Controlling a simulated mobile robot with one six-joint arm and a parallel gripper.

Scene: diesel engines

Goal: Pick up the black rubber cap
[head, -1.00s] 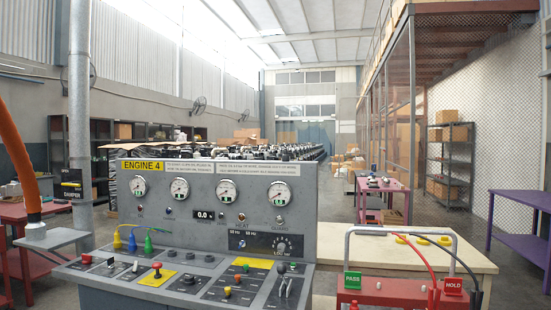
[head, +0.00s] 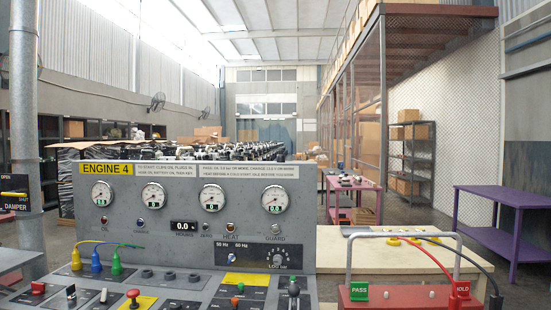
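I cannot pick out the black rubber cap with certainty. Several small round black pieces, one of them a black knob or socket (head: 170,276), sit in a row on the sloping desk of the grey control panel (head: 130,288); they are too small to tell whether any is a rubber cap. The upright panel face (head: 180,228) is marked ENGINE 4 and carries several round gauges. My gripper is not in view.
Yellow, blue and green plugs (head: 96,262) stand at the panel's left. A red box (head: 395,298) with PASS and HOLD signs and a grey handle stands front right, before a pale table (head: 385,258). A purple table (head: 505,208) is at right. Floor shows between the tables.

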